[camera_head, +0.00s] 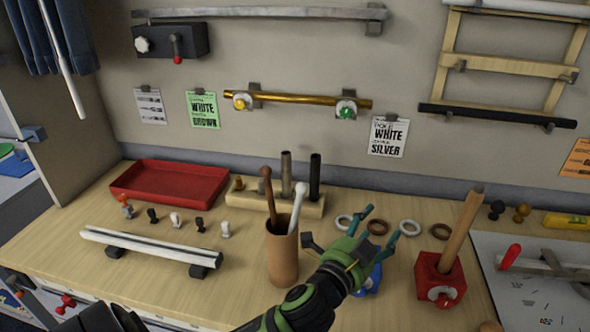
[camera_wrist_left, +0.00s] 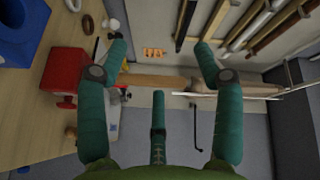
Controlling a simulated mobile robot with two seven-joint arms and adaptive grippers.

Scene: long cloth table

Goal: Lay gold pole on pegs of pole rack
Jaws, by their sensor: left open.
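A gold pole (camera_head: 300,97) lies level along the back wall, across two dark supports with a yellow knob and a green knob. The wooden pole rack (camera_head: 502,65) hangs on the wall at the upper right of the head view, with a black pole (camera_head: 497,115) along its lowest part and small pegs on its rails. My left gripper (camera_head: 378,228) is open over the table, in front of the rings and left of a red block. It is well apart from the gold pole. In the left wrist view its open fingers (camera_wrist_left: 160,58) frame a wooden stick in the background. My right gripper is not seen.
A brown cup (camera_head: 283,257) with two sticks stands left of my gripper. A red block (camera_head: 440,278) holding a wooden stick stands to its right. A red tray (camera_head: 170,182), a white bar on supports (camera_head: 150,247) and small pegs fill the left side.

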